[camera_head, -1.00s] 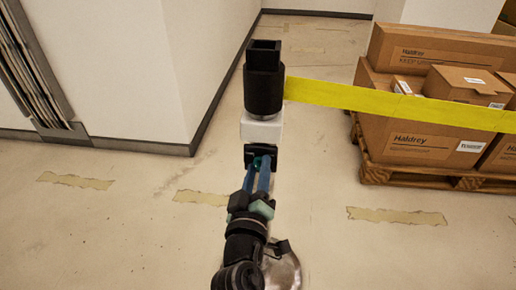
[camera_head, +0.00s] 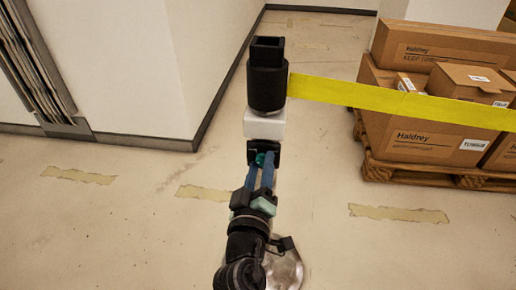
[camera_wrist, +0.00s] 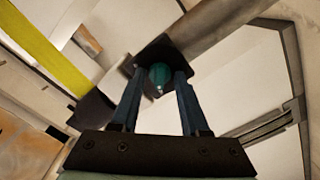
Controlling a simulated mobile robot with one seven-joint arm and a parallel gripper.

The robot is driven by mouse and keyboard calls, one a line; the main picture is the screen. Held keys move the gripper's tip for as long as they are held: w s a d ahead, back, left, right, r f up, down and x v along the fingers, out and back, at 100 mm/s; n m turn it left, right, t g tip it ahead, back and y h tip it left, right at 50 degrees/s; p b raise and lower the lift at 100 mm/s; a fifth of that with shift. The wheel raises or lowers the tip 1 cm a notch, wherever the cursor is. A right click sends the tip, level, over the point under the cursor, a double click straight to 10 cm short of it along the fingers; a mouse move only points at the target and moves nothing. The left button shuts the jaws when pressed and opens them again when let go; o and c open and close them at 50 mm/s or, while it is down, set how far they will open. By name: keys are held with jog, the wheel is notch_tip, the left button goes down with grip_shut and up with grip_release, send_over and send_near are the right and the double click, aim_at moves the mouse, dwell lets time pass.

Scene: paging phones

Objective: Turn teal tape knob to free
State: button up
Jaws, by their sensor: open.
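The teal knob (camera_wrist: 160,74) sits on a dark square plate (camera_wrist: 150,52) in the wrist view. In the head view the knob (camera_head: 262,160) is a small teal patch on the near side of the black-topped post, below its white block (camera_head: 264,126). My gripper (camera_wrist: 158,84) is open, with one blue finger on each side of the knob. I cannot tell whether the fingers touch it. In the head view my gripper (camera_head: 264,168) reaches up to the plate. The fingers partly hide the knob there. The yellow tape (camera_head: 400,101) runs right from the black post head (camera_head: 267,85).
Cardboard boxes (camera_head: 425,140) are stacked on a wooden pallet (camera_head: 385,170) at right, behind the tape. A white wall (camera_head: 125,70) stands at left, with a folded metal gate (camera_head: 35,70). Floor in front is open, with worn tape strips (camera_head: 398,214).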

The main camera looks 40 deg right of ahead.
jog(key=v, duration=1.2)
jog(key=shift+s+a, duration=0.25)
jog(key=shift+s, duration=0.1)
jog(key=w+a+r+m+t+y+p, duration=0.15)
jog(key=w+a+r+t, duration=0.3)
jog(key=r, duration=0.75)
jog(key=w+a+r+m+t+y, duration=0.1)
jog(key=w+a+r+t+y, duration=0.35)
jog(key=r, duration=0.75)
jog(key=s+a+r+n+t+y, duration=0.1)
jog(key=s+a+r+t+y, duration=0.2)
jog(key=r, duration=0.4)
jog(key=s+a+r+n+t+y, duration=0.15)
jog(key=a+r, duration=0.25)
jog(key=r, duration=0.4)
jog(key=s+a+r+n+t+y, duration=0.1)
jog(key=s+a+r+t+y, duration=0.2)
jog(key=r, duration=0.4)
notch_tip(320, 180, up, 37)
jog(key=w+p, duration=0.1)
jog(key=p, duration=3.7)
jog(key=shift+w+a+r+g, duration=0.15)
jog(key=shift+a+r+g, duration=0.05)
jog(key=shift+a+g, duration=0.2)
